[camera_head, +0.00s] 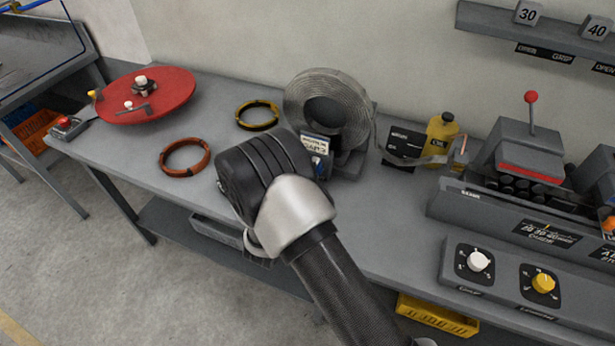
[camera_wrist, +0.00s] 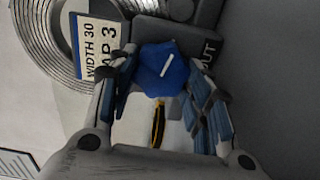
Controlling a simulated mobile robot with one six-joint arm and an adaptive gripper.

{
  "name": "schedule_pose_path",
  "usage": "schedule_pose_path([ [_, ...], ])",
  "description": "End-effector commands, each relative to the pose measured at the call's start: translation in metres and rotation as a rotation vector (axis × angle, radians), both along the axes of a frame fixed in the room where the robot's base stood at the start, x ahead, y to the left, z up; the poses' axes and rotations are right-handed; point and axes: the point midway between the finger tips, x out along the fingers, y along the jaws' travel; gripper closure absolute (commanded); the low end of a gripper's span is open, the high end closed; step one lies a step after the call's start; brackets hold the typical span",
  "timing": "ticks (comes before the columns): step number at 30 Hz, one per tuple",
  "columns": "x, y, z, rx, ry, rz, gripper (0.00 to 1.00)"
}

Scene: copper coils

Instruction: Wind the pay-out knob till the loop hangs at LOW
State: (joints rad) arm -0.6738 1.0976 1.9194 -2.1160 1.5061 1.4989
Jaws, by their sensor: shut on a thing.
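The pay-out knob (camera_wrist: 158,66) is blue with a white pointer line, below a label reading WIDTH 30 GAP 3. My gripper (camera_wrist: 161,80) has a finger on each side of the knob and is shut on it. In the head view a small blue part of the knob (camera_head: 317,161) shows past my wrist. The grey strip coil (camera_head: 353,113) stands upright behind my gripper. Its strip (camera_head: 425,160) runs right, dipping slightly, in front of a black board (camera_head: 401,142). The board's marks, including any LOW mark, are too small to read.
A red turntable (camera_head: 172,96), an orange ring (camera_head: 186,156) and a yellow-black ring (camera_head: 258,115) lie left. A yellow bottle (camera_head: 440,135) and a red-knobbed lever press (camera_head: 530,150) stand right. White (camera_head: 478,262) and yellow (camera_head: 542,284) dials sit at front right.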

Motion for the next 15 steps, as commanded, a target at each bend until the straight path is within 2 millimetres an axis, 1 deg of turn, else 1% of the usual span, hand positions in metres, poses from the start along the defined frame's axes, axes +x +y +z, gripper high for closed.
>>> schedule_pose_path([
  [6, -0.0002, -0.0001, -0.001, 0.078, -0.027, 0.0, 0.78],
  [15, -0.0001, -0.0001, 0.0003, 0.112, -0.04, 0.0, 0.78],
])
